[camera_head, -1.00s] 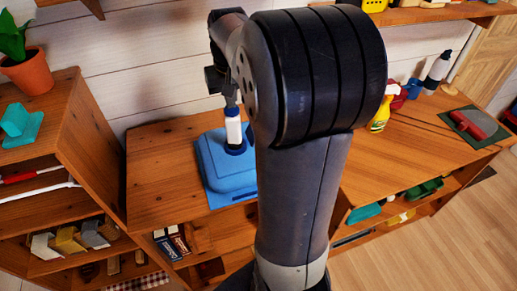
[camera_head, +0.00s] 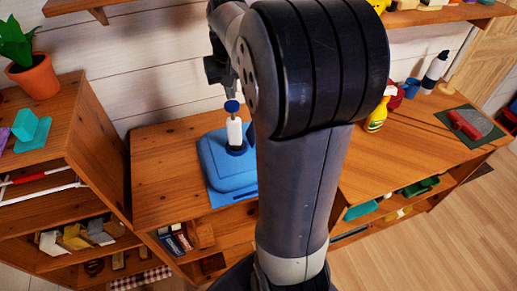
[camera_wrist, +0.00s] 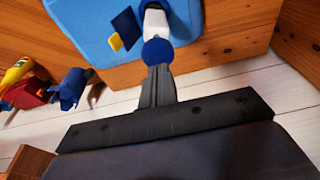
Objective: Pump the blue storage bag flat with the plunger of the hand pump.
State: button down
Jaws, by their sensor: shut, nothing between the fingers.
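The blue storage bag (camera_head: 217,168) lies on the wooden cabinet top, still puffed up in the middle, with a flat rim. It also shows in the wrist view (camera_wrist: 85,15). The hand pump (camera_head: 234,131) stands upright on the bag, with a white barrel, a dark collar at its foot and a blue plunger knob (camera_head: 232,106) on top. The knob also shows in the wrist view (camera_wrist: 157,52). My gripper (camera_head: 231,92) is shut and empty, its fingertips (camera_wrist: 157,70) right by the knob. I cannot tell whether they touch it. My arm hides the bag's right side.
A shelf unit (camera_head: 75,130) with a potted plant (camera_head: 35,72) stands at the left. The plank wall is close behind.

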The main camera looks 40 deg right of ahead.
aim_at(232, 105)
jog(key=shift+f+b, duration=2.05)
jog(key=shift+f, duration=0.9)
jog(key=shift+r+p, duration=2.15)
jog(key=shift+r, duration=0.35)
notch_tip(232, 105, up, 2)
jog(key=shift+r+p, duration=0.15)
jog(key=shift+p, duration=0.85)
jog(key=shift+r+p, duration=0.3)
jog(key=shift+r, duration=1.55)
jog(key=shift+f+b, duration=1.7)
jog(key=shift+f, duration=1.75)
jog(key=shift+a, duration=0.1)
